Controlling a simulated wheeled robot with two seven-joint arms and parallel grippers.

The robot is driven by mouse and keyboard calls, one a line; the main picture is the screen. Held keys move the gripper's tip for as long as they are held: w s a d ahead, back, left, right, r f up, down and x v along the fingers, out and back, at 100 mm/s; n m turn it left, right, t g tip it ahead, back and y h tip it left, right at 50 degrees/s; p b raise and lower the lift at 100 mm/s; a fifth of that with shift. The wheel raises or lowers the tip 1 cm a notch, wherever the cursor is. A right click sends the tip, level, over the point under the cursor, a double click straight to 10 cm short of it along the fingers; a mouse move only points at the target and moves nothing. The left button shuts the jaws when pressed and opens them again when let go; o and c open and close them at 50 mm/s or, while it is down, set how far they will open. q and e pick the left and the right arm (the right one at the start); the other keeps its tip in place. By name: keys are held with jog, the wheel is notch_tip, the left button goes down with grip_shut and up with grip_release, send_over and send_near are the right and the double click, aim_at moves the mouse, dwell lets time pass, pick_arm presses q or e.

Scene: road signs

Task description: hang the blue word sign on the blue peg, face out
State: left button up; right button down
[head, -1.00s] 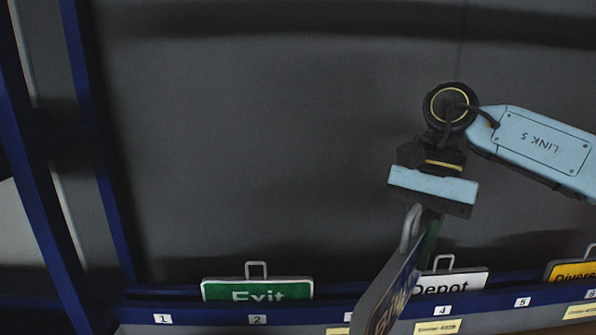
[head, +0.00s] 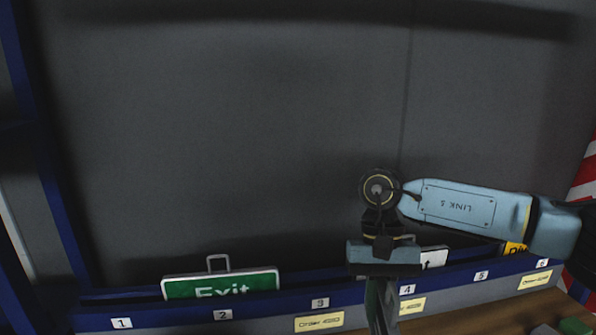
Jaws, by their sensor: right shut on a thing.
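My right gripper (head: 382,284) hangs low in front of the slotted rack, right of the middle of the picture. It is shut on a sign (head: 381,308), which shows as a narrow, nearly edge-on grey shape running below the jaws and out of the bottom of the picture. Its face and word cannot be read now. No blue peg shows. My left gripper is not in view.
The blue-edged rack (head: 260,304) has numbered slots. A green Exit sign (head: 221,284) stands in it at left. A white sign (head: 434,257) is partly hidden behind my arm, with a yellow sign (head: 514,248) farther right. A brown surface (head: 470,318) lies in front.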

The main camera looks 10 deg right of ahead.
jog(key=s+a+r+m+t+y+p, duration=0.15)
jog(key=r+m, duration=0.25)
jog(key=r, duration=1)
jog(key=s+a+r+m+t+y+p, duration=0.1)
jog(key=s+a+r+m+p, duration=0.3)
jog(key=r, duration=1)
jog(key=s+r+m+p, duration=0.1)
jog(key=s+r+m, duration=0.1)
jog(key=r, duration=0.4)
jog(key=s+r+m+t+y+p, duration=0.1)
jog(key=s+r+m, duration=0.2)
jog(key=r, duration=0.4)
jog(key=s+r+m+t+p, duration=0.1)
jog(key=s+r+m, duration=0.1)
jog(key=s+r, duration=0.2)
notch_tip(320, 180, up, 3)
jog(key=shift+s+d+f, duration=0.15)
jog(key=shift+s+f, duration=0.05)
jog(key=shift+s, duration=0.2)
jog(key=shift+w, duration=0.1)
jog(key=w+f+p, duration=0.1)
jog(key=w+p, duration=0.6)
jog(key=w, duration=1.1)
jog(key=shift+a+p, duration=0.25)
jog(key=shift+p, duration=0.15)
